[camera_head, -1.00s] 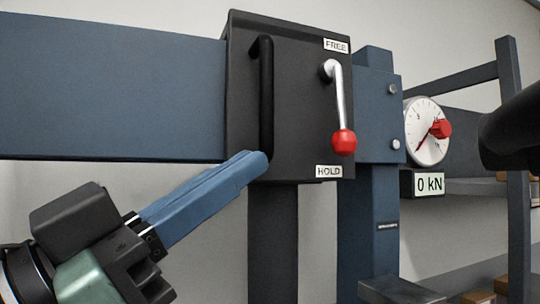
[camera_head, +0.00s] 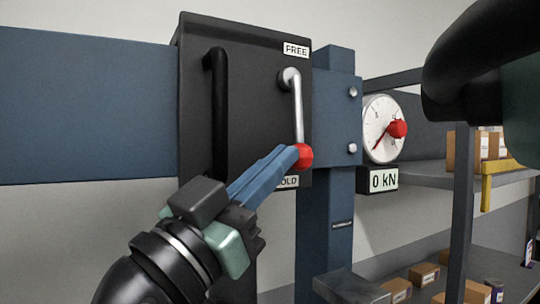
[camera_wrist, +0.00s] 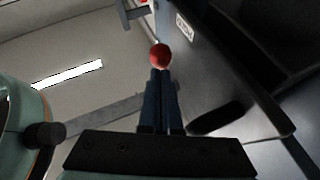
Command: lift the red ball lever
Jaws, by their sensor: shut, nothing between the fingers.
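The lever (camera_head: 296,103) is a silver rod hanging down from a pivot on a black box (camera_head: 254,100). Its red ball (camera_head: 304,156) is at the lower end, near the HOLD label (camera_head: 287,182); the FREE label (camera_head: 296,50) is at the top. My gripper (camera_head: 294,152) is shut, its blue fingers pointing up and right with the tips at the ball's left side. In the wrist view the red ball (camera_wrist: 160,55) appears just beyond the closed fingertips (camera_wrist: 160,72). I cannot tell whether they touch. The fingers partly cover the HOLD label.
A black vertical handle (camera_head: 220,115) stands left of the lever. A dial gauge (camera_head: 385,129) with a red knob and a "0 kN" display (camera_head: 384,180) is to the right. Shelves with cardboard boxes (camera_head: 424,275) stand at the right. A blue beam (camera_head: 90,105) runs left.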

